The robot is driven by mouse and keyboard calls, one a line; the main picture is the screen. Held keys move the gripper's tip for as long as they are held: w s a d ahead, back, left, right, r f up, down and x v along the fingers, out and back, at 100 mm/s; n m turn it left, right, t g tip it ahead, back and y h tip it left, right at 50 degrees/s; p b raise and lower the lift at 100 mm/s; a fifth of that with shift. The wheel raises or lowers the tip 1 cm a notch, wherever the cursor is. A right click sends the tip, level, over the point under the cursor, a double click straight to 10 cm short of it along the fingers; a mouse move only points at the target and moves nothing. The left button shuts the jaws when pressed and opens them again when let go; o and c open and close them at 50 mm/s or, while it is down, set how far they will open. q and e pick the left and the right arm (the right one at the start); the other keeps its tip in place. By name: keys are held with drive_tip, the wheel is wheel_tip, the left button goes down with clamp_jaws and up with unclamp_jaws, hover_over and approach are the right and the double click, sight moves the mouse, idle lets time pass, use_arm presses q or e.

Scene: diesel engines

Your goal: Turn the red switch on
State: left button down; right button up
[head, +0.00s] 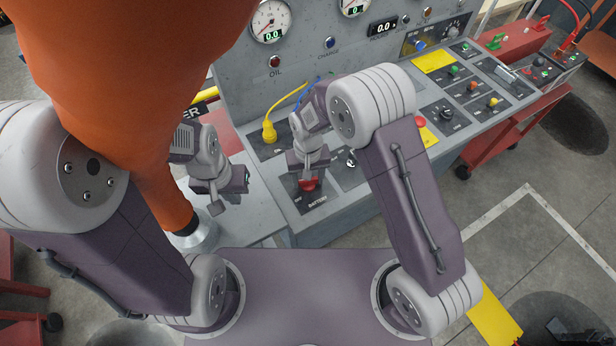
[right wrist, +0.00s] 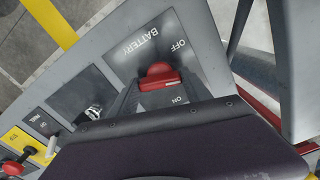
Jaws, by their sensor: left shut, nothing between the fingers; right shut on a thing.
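The red switch (head: 308,184) sits on a dark plate marked BATTERY, at the near left part of the grey control panel (head: 345,205). The right wrist view shows the red switch (right wrist: 158,77) close up, with OFF and ON labels on its plate. My right gripper (head: 308,177) is over the switch and shut on it; its fingers stand at both sides of the red handle in the right wrist view. Which label the handle points to is unclear. My left gripper (head: 216,207) is shut and empty, left of the panel, beside the large orange part.
A large orange part (head: 140,60) with a metal end fills the upper left and hides some of the panel. A yellow plug (head: 269,131) with a cable is left of my right gripper. A red knob (head: 420,121) and other controls lie right. Open floor lies at right.

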use_arm(q)
drive_tip(key=shift+r+p, duration=0.3)
drive_tip(key=shift+r, duration=0.05)
use_arm(e)
drive_tip(key=m, duration=0.7)
drive_tip(key=shift+w, duration=0.1)
use_arm(q)
drive_tip(key=shift+r, duration=0.1)
use_arm(e)
drive_tip(key=m, duration=0.4)
drive_tip(key=shift+m, duration=1.5)
use_arm(q)
drive_tip(key=shift+r, duration=0.1)
use_arm(e)
drive_tip(key=shift+m, duration=0.3)
drive_tip(key=o, duration=1.4)
drive_tip(key=shift+c, duration=0.2)
use_arm(q)
drive_tip(key=shift+f+b, duration=0.45)
drive_tip(key=shift+f, duration=0.25)
use_arm(e)
wheel_tip(320, 180, up, 9)
drive_tip(key=shift+r, duration=0.1)
